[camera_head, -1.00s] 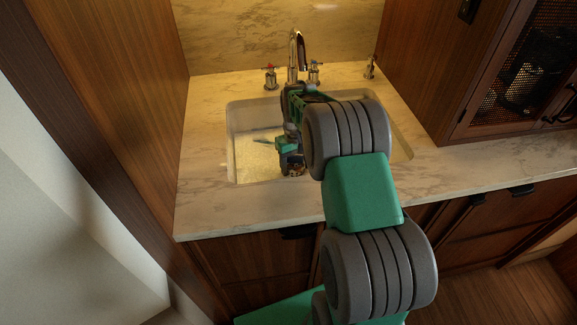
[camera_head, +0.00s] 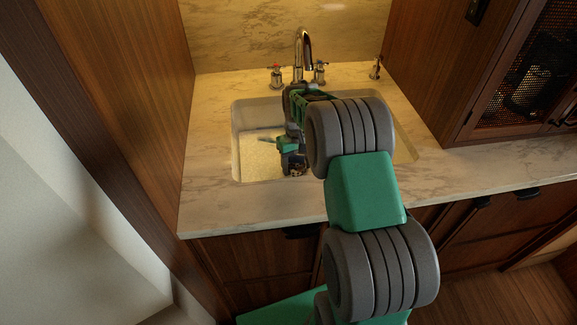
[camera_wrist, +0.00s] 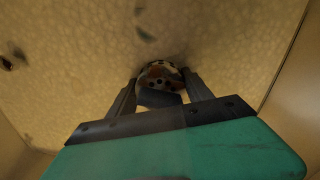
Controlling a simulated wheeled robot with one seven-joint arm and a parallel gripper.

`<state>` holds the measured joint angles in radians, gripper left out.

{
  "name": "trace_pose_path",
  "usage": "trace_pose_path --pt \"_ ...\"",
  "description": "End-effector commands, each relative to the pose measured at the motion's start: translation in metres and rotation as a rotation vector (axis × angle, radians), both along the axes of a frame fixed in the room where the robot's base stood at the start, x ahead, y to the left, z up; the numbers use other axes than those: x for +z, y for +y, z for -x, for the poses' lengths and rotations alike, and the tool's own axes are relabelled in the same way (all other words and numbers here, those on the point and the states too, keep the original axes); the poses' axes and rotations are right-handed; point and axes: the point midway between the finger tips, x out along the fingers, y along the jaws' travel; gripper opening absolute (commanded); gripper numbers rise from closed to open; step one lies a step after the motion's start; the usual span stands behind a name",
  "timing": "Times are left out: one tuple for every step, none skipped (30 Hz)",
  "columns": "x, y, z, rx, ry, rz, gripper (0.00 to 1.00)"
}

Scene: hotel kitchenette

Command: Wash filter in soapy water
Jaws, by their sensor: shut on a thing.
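The sink (camera_head: 238,112) is a pale basin set in the marble counter, with bubbly, yellowish soapy water (camera_head: 260,158) in it. My gripper (camera_head: 294,168) reaches down into the sink. In the wrist view, my gripper (camera_wrist: 160,92) is shut on the filter (camera_wrist: 163,73), a small round piece with dark holes and brownish patches. The filter is held low against the soapy water (camera_wrist: 80,60); I cannot tell how deep it sits. In the head view my arm hides the sink's right part, and the filter is too small to make out clearly.
A chrome faucet (camera_head: 302,55) with two handles stands behind the sink. Wooden panels wall the left and right. The counter (camera_head: 470,165) to the right is clear. A dark drain (camera_wrist: 10,62) shows at the wrist view's left.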

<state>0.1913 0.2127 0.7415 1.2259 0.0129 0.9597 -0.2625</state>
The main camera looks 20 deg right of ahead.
Motion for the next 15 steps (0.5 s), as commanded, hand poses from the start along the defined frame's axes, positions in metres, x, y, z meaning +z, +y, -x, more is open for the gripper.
trace_pose_path --pt "0.0 -0.005 0.001 -0.003 0.0 0.0 0.16" --pt "0.0 -0.007 0.002 -0.002 0.0 0.0 0.16" --pt "0.0 -0.009 0.002 -0.001 0.0 0.0 0.16" --pt "0.0 -0.009 0.002 -0.001 0.0 0.0 0.16" --pt "0.0 -0.009 0.002 0.0 0.0 0.0 0.16" --pt "0.0 -0.007 0.001 0.001 0.0 0.0 0.16" --pt "0.0 -0.005 0.001 0.001 0.0 0.0 0.16" --pt "0.0 -0.003 0.001 0.002 0.0 0.0 0.16" --pt "0.0 0.001 0.0 0.003 0.0 0.0 0.16" --pt "0.0 0.005 -0.001 0.003 0.0 0.0 0.16" --pt "0.0 0.008 -0.002 0.003 0.0 0.0 0.16" --pt "0.0 0.013 -0.003 0.003 0.0 0.0 0.16" --pt "0.0 0.016 -0.003 0.003 0.0 0.0 0.16" --pt "0.0 0.02 -0.004 0.003 0.0 0.0 0.16" --pt "0.0 0.025 -0.005 0.003 0.0 0.0 0.16"
